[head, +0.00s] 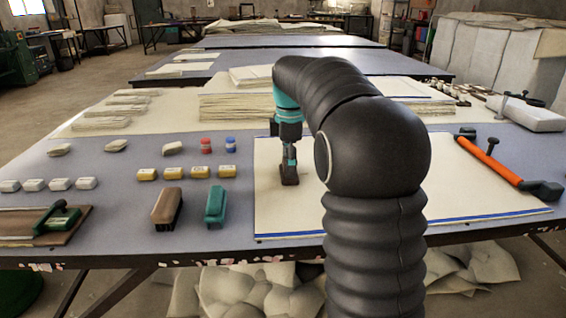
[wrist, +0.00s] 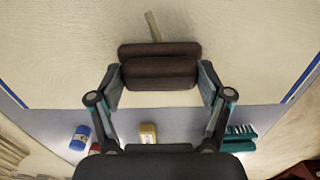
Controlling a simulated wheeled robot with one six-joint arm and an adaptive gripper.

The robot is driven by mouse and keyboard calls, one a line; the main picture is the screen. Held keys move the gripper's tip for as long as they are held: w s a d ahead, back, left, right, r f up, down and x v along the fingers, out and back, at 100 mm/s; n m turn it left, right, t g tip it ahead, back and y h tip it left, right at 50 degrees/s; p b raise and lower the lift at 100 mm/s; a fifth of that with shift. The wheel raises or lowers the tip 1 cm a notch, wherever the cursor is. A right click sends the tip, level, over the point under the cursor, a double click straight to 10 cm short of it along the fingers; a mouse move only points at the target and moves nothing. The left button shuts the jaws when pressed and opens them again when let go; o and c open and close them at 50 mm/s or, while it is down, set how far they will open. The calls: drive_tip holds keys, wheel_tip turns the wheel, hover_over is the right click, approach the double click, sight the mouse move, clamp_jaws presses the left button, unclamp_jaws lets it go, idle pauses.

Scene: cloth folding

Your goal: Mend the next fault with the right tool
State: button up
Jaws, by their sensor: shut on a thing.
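My gripper (wrist: 160,80) is shut on a dark brown block-shaped tool (wrist: 160,68), which shows two rounded ridges. In the head view the tool (head: 289,176) is at or just above the pale cloth (head: 440,195); I cannot tell whether it touches. The cloth lies flat with blue lines along its edges. In the wrist view a thin tan strip (wrist: 153,27) sticks out beyond the tool; I cannot tell whether it is a mark on the cloth or part of the tool. A brown brush (head: 167,206) and a green brush (head: 215,205) stand left of the cloth.
Several yellow blocks (head: 173,173), several white blocks (head: 60,184) and red (head: 206,145) and blue (head: 230,144) pots are at left. A green-handled tool (head: 57,217) lies on a brown board. An orange-handled tool (head: 490,160) lies across the right side. Stacked sheets (head: 230,108) lie behind.

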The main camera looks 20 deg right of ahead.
drive_tip(key=shift+s+d+f, duration=0.15)
drive_tip(key=shift+d, duration=0.45)
drive_tip(key=shift+s+d+f, duration=0.15)
drive_tip(key=shift+d, duration=0.4)
drive_tip(key=shift+c, duration=0.4)
drive_tip(key=shift+s+d+r, duration=0.1)
drive_tip(key=shift+s+d, duration=0.15)
drive_tip(key=shift+d, duration=0.7)
drive_tip(key=shift+s+d, duration=0.2)
drive_tip(key=shift+d, duration=0.7)
drive_tip(key=shift+r, duration=3.15)
wheel_tip(320, 180, up, 3)
